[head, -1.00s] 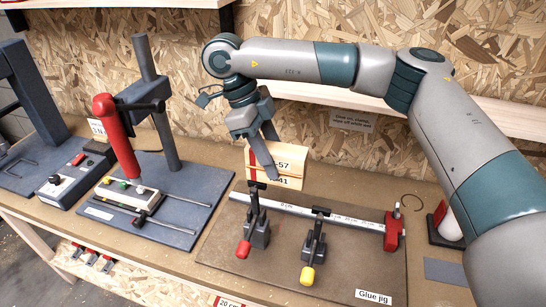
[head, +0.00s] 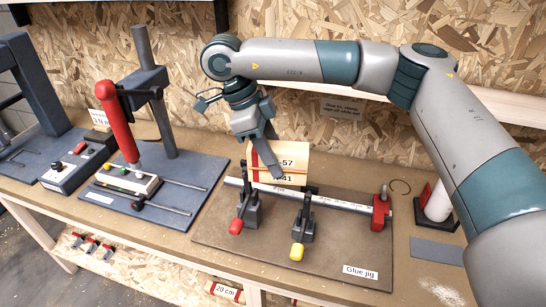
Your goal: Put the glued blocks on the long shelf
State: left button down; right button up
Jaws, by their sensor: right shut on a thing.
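The glued blocks (head: 292,163) are pale wood, one above the other with a seam line between, with a red stripe at the left and printed numbers partly hidden. My right gripper (head: 268,165) is shut on them from above. They show in front of the back wall and overlap the rail of the glue jig (head: 330,255); whether they touch it I cannot tell. A long pale shelf (head: 500,105) runs along the wall behind my right arm, which hides part of it. I cannot tell whether this is the long shelf. My left gripper is not in view.
Two toggle clamps, red-tipped (head: 243,212) and yellow-tipped (head: 300,232), stand on the jig. A red-lever press (head: 118,120) stands to the left. A white cone-like thing (head: 437,205) is at the right. Below the bench is a "20 cm" label (head: 226,291).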

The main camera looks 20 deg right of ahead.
aim_at(295, 174)
jog(key=shift+s+d+f+n+t, duration=0.15)
jog(key=shift+d+n+t, duration=0.15)
jog(key=shift+n, duration=0.4)
jog(key=n, duration=0.1)
jog(key=n+t+b, duration=0.1)
jog(key=d+n, duration=0.1)
jog(key=shift+s+f+n+t+b, duration=0.3)
jog(key=shift+f+b, duration=0.05)
jog(key=shift+b, duration=0.05)
jog(key=n, duration=0.1)
jog(key=n+t+b, duration=0.1)
jog(key=n, duration=0.1)
jog(key=s+d+f+n+t, duration=0.1)
jog(key=n, duration=0.1)
jog(key=shift+b, duration=0.3)
jog(key=n, duration=0.2)
jog(key=s+n+t+y+b, duration=0.1)
jog(key=n, duration=0.1)
jog(key=s+n+y, duration=0.1)
jog(key=n, duration=0.1)
jog(key=shift+d+f+n+t+b, duration=0.3)
jog(key=shift+d+n+t+b, duration=0.1)
jog(key=shift+s+n+y, duration=0.2)
jog(key=shift+s+n, duration=0.05)
jog(key=shift+n, duration=0.4)
jog(key=shift+s+n+y, duration=0.2)
jog(key=shift+s+n, duration=0.05)
jog(key=shift+n, duration=0.4)
jog(key=shift+d, duration=0.1)
